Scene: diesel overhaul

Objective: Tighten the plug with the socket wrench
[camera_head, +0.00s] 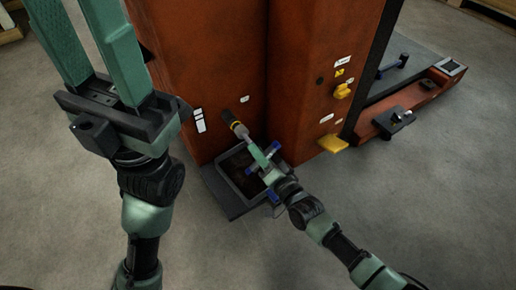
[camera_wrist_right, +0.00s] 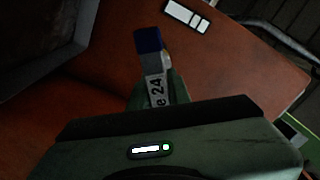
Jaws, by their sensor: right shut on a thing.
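My right gripper (camera_head: 260,158) is shut on the socket wrench, low in front of the red engine housing (camera_head: 230,75). The wrench's blue bar end (camera_head: 276,147) sticks out beside the fingers. In the right wrist view its blue end (camera_wrist_right: 148,40) and a white label reading "24" show beyond the gripper body. A dark piece with a yellow ring (camera_head: 236,125) lies in line with the fingers, against or close to the housing; contact is unclear. I cannot make out the plug. My left gripper (camera_head: 72,12) is at upper left, its green fingers apart and empty.
A grey tray (camera_head: 222,190) with dark contents stands on the floor below the right gripper, against the housing. A yellow block (camera_head: 333,143) juts from the housing to the right. A red ledge (camera_head: 432,92) with a dark clamp is farther right. The front floor is clear.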

